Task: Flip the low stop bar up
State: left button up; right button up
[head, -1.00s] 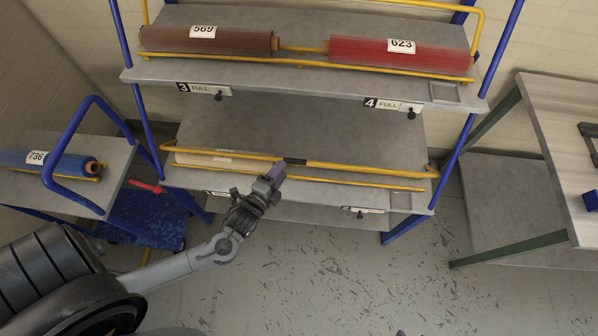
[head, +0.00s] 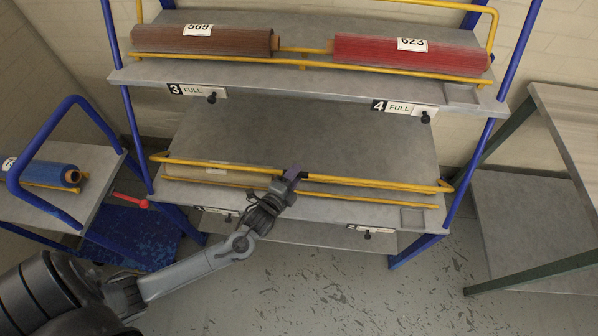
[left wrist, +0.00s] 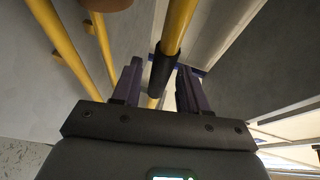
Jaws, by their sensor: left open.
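The low stop bar (head: 375,183) is a yellow bar across the front of the lower shelf, with a black grip sleeve near its middle. The bar also shows in the left wrist view (left wrist: 178,25). The black sleeve (left wrist: 163,68) sits between the two purple fingers of my left gripper (head: 291,176). These fingers are apart on either side of the sleeve, so the gripper is open around it. In the head view the gripper hides part of the bar. My right gripper is not in view.
A second yellow rail (head: 400,201) runs just below the bar, along the lower shelf (head: 310,140). A pale roll (head: 217,172) lies at the left. Above are a brown roll (head: 205,40) and a red roll (head: 405,55). A cart with a blue roll (head: 45,172) stands left.

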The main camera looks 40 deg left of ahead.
pick_arm(q)
jog(key=shift+b+x, duration=0.35)
jog(key=shift+x, duration=1.25)
grip_shut()
